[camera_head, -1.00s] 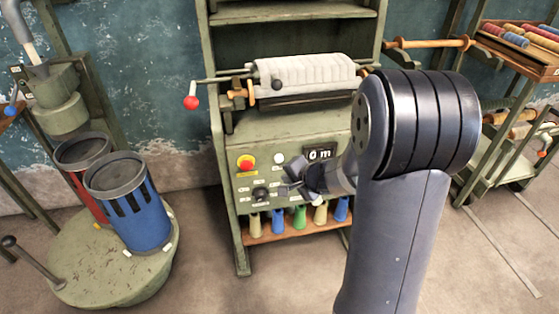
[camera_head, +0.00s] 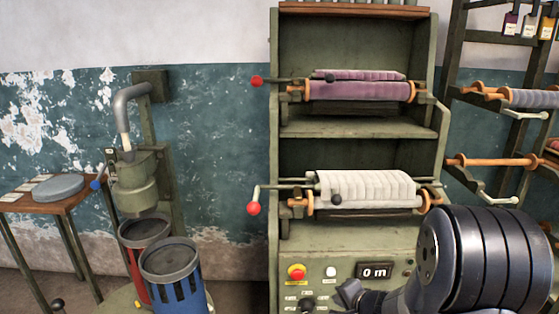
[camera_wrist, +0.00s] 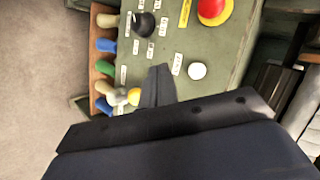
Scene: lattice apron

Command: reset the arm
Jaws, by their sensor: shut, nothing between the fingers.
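My gripper (camera_head: 349,293) is at the bottom of the head view, in front of the green machine's control panel (camera_head: 330,255). Its fingers are together with nothing between them. My dark arm joint fills the lower right of that view. In the wrist view my gripper (camera_wrist: 158,85) is shut in front of the panel, which lies turned on its side there. The red button on a yellow base (camera_wrist: 213,8), a white button (camera_wrist: 197,71) and a black knob (camera_wrist: 144,26) show near it. I cannot tell whether the fingers touch the panel.
A white roll (camera_head: 365,188) and a purple roll (camera_head: 358,90) lie on the machine, with red-ended cranks on the left. Blue (camera_head: 178,290) and red (camera_head: 138,262) cans stand at the left, beside a small table (camera_head: 60,205). A rack (camera_head: 497,160) stands at the right.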

